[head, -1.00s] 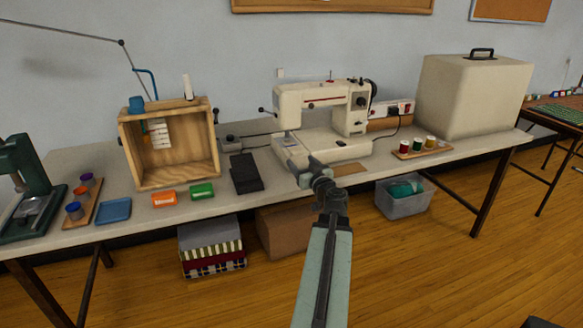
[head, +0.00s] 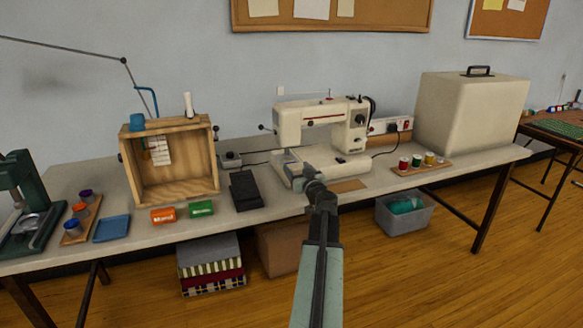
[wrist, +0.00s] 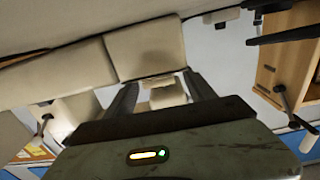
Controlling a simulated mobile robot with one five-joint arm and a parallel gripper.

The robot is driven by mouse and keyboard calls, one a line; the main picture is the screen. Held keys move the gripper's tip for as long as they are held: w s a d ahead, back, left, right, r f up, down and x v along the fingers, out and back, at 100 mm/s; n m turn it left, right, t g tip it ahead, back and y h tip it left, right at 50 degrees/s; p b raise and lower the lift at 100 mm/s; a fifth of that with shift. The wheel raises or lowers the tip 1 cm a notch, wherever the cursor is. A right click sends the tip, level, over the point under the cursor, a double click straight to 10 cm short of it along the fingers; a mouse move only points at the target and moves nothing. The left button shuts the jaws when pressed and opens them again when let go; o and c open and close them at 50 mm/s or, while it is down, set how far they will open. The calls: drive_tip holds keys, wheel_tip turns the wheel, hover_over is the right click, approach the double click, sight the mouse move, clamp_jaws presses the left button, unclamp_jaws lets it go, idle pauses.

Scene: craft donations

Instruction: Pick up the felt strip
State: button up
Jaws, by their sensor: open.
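A flat tan piece (head: 347,185) lies at the table's front edge, below the sewing machine; I cannot tell whether it is the felt strip. No other thing in view is clearly a felt strip. My gripper (head: 291,170) is in front of the sewing machine's left end and hides part of its base. In the wrist view my gripper (wrist: 160,92) has its two fingers apart, with nothing held between them. Beige machine surfaces show beyond the fingers.
The sewing machine (head: 318,125) and a black pedal (head: 245,190) stand close to the gripper. A wooden box (head: 170,190), an orange roll (head: 163,216) and a green roll (head: 201,208) are left. A thread-spool tray (head: 422,169) and beige case (head: 470,115) are right.

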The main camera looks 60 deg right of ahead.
clamp_jaws()
